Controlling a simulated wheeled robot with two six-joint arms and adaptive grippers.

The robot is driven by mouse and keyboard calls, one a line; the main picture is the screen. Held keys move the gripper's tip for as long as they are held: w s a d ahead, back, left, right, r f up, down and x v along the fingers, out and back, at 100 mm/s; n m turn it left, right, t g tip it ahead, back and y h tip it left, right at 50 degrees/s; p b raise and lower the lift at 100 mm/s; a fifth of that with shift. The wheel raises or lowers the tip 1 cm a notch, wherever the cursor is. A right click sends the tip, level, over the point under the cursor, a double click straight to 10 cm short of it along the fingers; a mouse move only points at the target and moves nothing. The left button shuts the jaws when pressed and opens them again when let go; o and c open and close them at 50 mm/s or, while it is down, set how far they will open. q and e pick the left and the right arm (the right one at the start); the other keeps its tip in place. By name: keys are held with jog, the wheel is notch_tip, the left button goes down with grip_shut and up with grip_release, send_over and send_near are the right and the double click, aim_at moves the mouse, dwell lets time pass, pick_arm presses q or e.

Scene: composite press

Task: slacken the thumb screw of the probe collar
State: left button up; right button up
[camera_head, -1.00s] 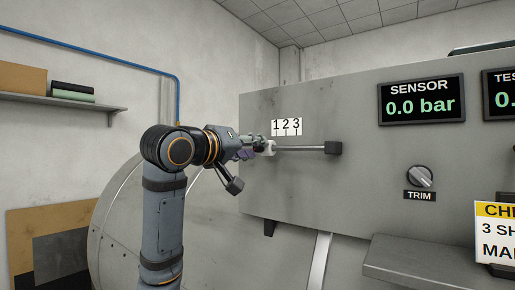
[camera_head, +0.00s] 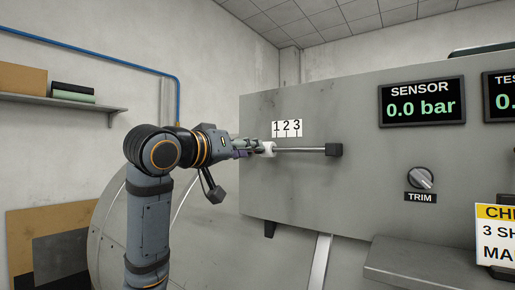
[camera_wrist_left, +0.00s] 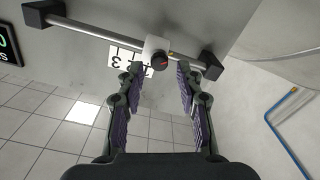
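The probe collar (camera_head: 268,149) is a white block on a horizontal metal rod (camera_head: 300,150) in front of the grey panel. The wrist view shows the collar (camera_wrist_left: 152,44) with its thumb screw (camera_wrist_left: 160,61), a dark round knob with a red mark. My left gripper (camera_wrist_left: 160,72) is open, its two purple-padded fingers apart on either side of the knob's line, with a visible gap on both sides. In the head view my left gripper (camera_head: 254,147) is just left of the collar, and the thumb screw cannot be made out. My right gripper is not in view.
A 1-2-3 scale plate (camera_head: 287,128) sits above the rod. Dark end blocks (camera_wrist_left: 207,66) hold the rod. To the right are a SENSOR display (camera_head: 421,100) reading 0.0 bar, a TRIM knob (camera_head: 420,178) and a grey ledge (camera_head: 420,262).

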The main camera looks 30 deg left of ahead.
pick_arm(q)
jog(key=w+p, duration=0.1)
jog(key=w, duration=0.1)
jog(key=shift+w+d, duration=0.15)
jog(key=shift+w, duration=0.15)
jog(key=shift+c, duration=0.4)
grip_shut()
jog(key=n+b, duration=0.1)
jog(key=n, duration=0.1)
jog(key=n+b, duration=0.1)
jog(key=n, duration=0.1)
jog(key=n+b, duration=0.1)
jog(key=n, duration=0.1)
jog(key=shift+f+n, duration=0.3)
jog(key=shift+r+n, duration=0.25)
jog(key=shift+n, duration=0.45)
